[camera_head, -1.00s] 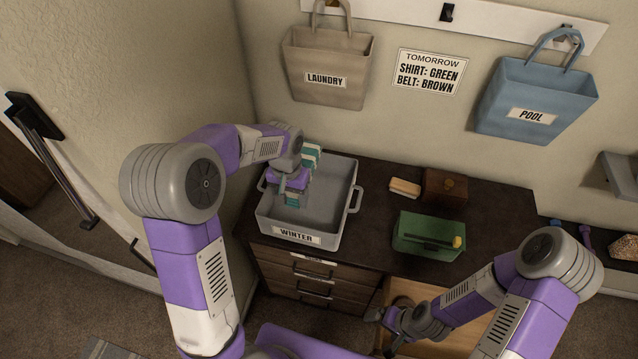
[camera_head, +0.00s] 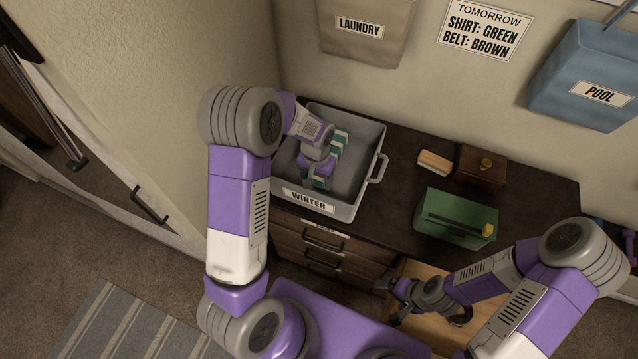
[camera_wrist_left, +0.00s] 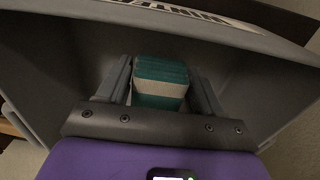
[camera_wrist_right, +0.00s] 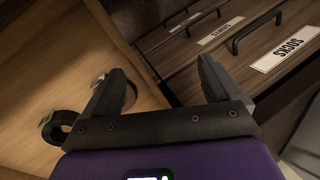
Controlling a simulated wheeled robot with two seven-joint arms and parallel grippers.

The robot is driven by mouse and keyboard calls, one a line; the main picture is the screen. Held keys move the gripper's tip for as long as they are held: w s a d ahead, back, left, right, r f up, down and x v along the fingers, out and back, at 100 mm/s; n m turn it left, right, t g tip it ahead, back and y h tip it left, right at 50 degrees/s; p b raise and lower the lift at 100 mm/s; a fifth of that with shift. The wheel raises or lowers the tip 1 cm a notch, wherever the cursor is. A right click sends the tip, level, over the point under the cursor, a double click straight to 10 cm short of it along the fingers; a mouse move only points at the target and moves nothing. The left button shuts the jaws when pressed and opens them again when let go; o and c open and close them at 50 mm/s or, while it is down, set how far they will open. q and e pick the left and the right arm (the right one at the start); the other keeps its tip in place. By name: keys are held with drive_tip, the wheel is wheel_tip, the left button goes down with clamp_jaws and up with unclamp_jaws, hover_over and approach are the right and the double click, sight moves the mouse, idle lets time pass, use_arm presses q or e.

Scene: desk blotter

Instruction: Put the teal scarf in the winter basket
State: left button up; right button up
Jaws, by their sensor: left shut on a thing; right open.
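The teal scarf (camera_head: 341,142), folded with teal and pale bands, is inside the grey basket (camera_head: 372,155) labelled WINTER on the dresser top. My left gripper (camera_head: 318,178) reaches down inside the basket and is shut on the scarf. The left wrist view shows the scarf (camera_wrist_left: 160,84) between the two fingers, with the basket wall (camera_wrist_left: 240,38) around it. Whether the scarf touches the basket floor is hard to tell. My right gripper (camera_head: 398,305) is open and empty over an open wooden drawer; its fingers also show in the right wrist view (camera_wrist_right: 160,85).
On the dresser, right of the basket, are a brush (camera_head: 434,162), a brown box (camera_head: 482,165) and a green box (camera_head: 455,217). A laundry bag (camera_head: 365,45) and a blue pool bag (camera_head: 590,75) hang on the wall. A belt-like coil (camera_wrist_right: 62,125) lies in the drawer.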

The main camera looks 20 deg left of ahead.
use_arm(q)
wheel_tip(320, 180, down, 4)
drive_tip(key=shift+r+b, duration=0.1)
drive_tip(key=shift+b, duration=0.2)
drive_tip(key=shift+w+f, duration=0.1)
drive_tip(key=shift+f, duration=0.2)
drive_tip(key=shift+f, duration=0.15)
drive_tip(key=o, duration=1.1)
drive_tip(key=shift+r, duration=0.2)
